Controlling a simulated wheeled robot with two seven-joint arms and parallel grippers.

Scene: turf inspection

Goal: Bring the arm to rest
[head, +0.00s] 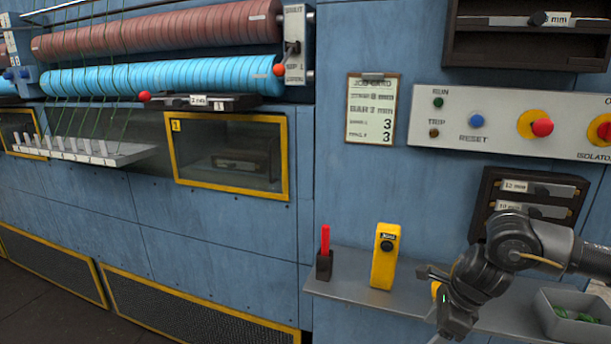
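My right arm comes in from the right edge, over the grey shelf (340,278). Its dark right gripper (436,300) hangs low in front of the shelf, to the right of a yellow handheld device (384,257) and apart from it. A small patch of yellow shows beside the gripper, and I cannot tell what it belongs to. The fingers are partly hidden and too small to show whether they are open or shut. My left gripper is not in view.
A red pen in a dark holder (324,266) and a grey bin (574,318) with green pieces stand on the shelf. Above are a job card (372,109), a control panel (500,122) with buttons and a dark rack (528,192). Brown and blue rollers (165,78) are at left.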

